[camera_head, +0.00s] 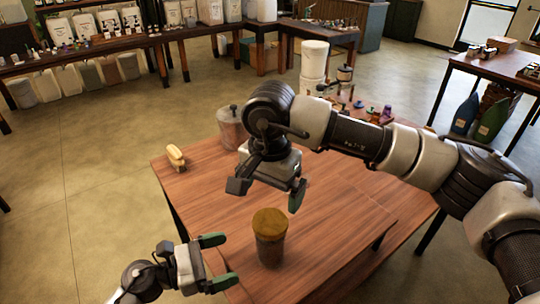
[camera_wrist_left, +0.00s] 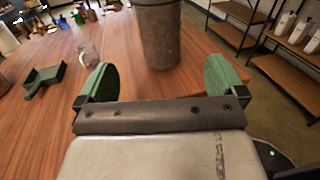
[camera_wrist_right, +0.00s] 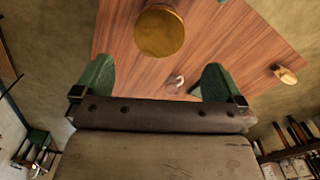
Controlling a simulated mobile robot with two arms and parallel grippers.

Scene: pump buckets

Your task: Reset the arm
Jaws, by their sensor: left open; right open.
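My left gripper (camera_head: 220,262) is at the near left of the wooden table, open and empty. Its green fingers (camera_wrist_left: 162,82) are spread, and a jar (camera_wrist_left: 160,35) stands beyond them in the left wrist view. That jar, speckled grey-brown with a yellow-brown lid (camera_head: 270,223), stands upright on the table to the right of the left gripper. My right gripper (camera_head: 268,191) is open and empty above the table, behind the jar in the head view. In the right wrist view its fingers (camera_wrist_right: 158,80) are apart, with the round lid (camera_wrist_right: 160,32) ahead of them.
A wooden brush (camera_head: 176,157) lies at the table's left edge; a lidded container (camera_head: 232,130) stands at its back. Small items and a white bucket (camera_head: 314,62) are behind.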

